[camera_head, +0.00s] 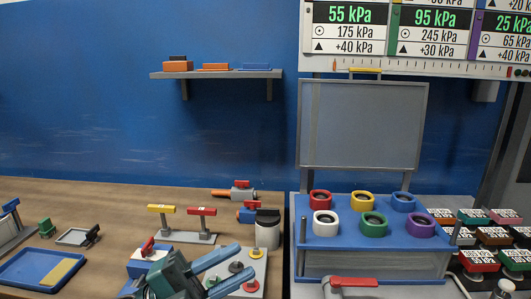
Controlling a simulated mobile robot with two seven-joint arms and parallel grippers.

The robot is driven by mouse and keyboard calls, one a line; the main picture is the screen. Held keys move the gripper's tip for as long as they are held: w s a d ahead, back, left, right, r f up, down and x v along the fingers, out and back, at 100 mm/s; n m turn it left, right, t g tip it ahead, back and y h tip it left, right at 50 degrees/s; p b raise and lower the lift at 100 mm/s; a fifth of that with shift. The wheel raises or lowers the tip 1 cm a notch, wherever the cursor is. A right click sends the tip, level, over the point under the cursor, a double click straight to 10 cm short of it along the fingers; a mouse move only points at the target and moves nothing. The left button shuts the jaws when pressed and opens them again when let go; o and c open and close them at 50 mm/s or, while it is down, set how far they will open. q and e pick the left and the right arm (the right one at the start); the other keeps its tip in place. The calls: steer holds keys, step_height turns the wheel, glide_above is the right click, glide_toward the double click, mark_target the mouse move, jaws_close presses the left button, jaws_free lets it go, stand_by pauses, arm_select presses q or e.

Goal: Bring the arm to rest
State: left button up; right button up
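My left gripper (244,262) is at the bottom of the head view, left of the middle. Its dark teal body comes in from below, and its two blue fingers point up and to the right. The fingers are apart with nothing held between them. They are over or just in front of a grey plate (257,265) with black, red and other small round parts; I cannot tell whether they touch it. My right gripper is not in view.
A red-handled valve stand (187,237), a grey cup (267,235) and a blue tray (15,283) are on the wooden table (110,205). A blue rack (345,243) with several coloured rings stands right. A wall shelf (215,74) is behind. Bare wood lies at the table's back left.

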arm_select(q)
steer(key=w+a+f+n+t+y, duration=0.1)
steer(key=a+f+n+t+y, duration=0.2)
steer(key=f+n+t+y, duration=0.55)
steer(key=w+a+f+n+t+y, duration=0.1)
steer(key=a+f+n+t+y, duration=0.4)
steer(key=n, duration=0.6)
steer(key=s+f+n+g+y, duration=0.2)
steer(key=s+f, duration=0.4)
steer(key=f, duration=0.3)
steer(key=s+a+f+n+g+y+p, duration=0.1)
steer(key=s+f+n+g+y, duration=0.2)
steer(key=f, duration=0.7)
steer(key=s+n+g, duration=0.2)
steer(key=s+g, duration=0.2)
steer(key=shift+f, duration=0.2)
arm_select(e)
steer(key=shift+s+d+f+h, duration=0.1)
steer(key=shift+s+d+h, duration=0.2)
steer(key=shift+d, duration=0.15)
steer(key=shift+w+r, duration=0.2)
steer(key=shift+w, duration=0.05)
